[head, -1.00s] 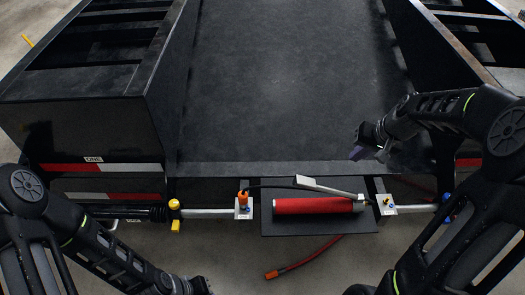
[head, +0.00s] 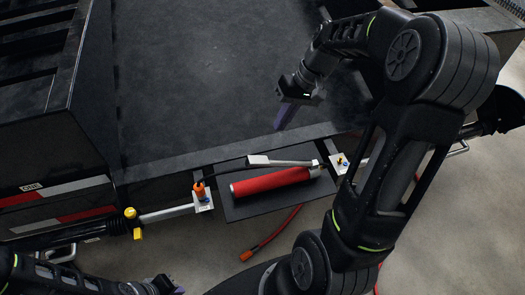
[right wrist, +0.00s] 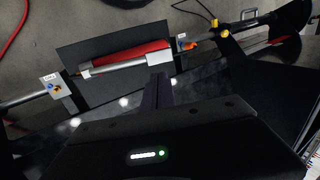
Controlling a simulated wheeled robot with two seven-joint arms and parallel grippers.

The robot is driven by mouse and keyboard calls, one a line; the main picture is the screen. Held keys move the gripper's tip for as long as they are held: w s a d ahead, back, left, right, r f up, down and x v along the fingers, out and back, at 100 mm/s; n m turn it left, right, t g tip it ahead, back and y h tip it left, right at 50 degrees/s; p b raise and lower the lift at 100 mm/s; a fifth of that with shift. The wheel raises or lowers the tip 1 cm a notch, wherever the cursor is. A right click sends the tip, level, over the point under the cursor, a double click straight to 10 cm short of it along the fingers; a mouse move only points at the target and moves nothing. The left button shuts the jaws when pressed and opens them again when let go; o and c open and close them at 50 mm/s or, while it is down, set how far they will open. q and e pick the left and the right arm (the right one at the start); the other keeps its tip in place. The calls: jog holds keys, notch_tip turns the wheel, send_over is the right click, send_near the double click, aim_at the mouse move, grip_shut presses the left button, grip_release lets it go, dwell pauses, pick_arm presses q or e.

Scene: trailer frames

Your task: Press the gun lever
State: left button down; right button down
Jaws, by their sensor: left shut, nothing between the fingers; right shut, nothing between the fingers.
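The gun is a red cylinder (head: 270,181) with a silver lever (head: 285,162) lying along its upper side. It rests on a dark plate (head: 240,212) at the trailer frame's front edge. My right gripper (head: 283,123) is shut and empty, beyond and above the lever and apart from it in the head view. In the right wrist view, the shut fingers (right wrist: 158,88) point toward the lever's pale wide end (right wrist: 160,61); whether they touch it is unclear. The red cylinder (right wrist: 140,50) lies behind the lever. My left gripper (head: 170,285) is shut and empty at the bottom edge, away from the gun.
An orange fitting (head: 199,190) with a black hose stands left of the gun. A yellow knob (head: 130,213) sits farther left on a bar. A red hose (head: 272,236) hangs below. The dark trailer deck (head: 210,80) is clear beyond the gun.

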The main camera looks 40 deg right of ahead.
aim_at(258, 159)
jog(key=x, duration=1.3)
